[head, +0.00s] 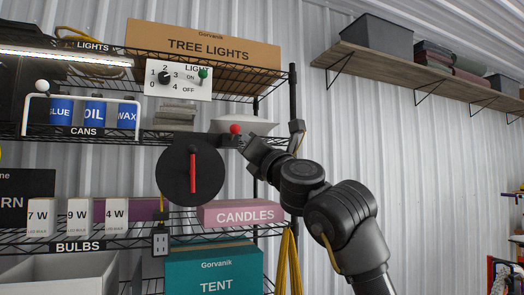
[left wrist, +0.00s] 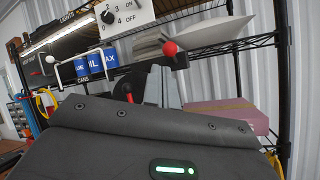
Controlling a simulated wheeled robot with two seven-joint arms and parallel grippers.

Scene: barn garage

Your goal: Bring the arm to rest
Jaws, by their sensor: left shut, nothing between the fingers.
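My left arm rises from the lower right in the head view. Its gripper (head: 246,142) is at the shelf's right side, just right of a red ball knob (head: 235,129); whether they touch I cannot tell. In the left wrist view the gripper's grey fingers (left wrist: 159,86) are together and empty, below the red ball knob (left wrist: 170,48). A black disc with a red handle (head: 193,173) is lower left of the gripper. My right gripper is in neither view.
A wire shelf rack holds a light switch panel (head: 178,79), a TREE LIGHTS box (head: 205,45), cans (head: 95,115), a pink CANDLES box (head: 243,214) and a TENT box (head: 214,272). A wall shelf (head: 425,72) is upper right. The wall between is bare.

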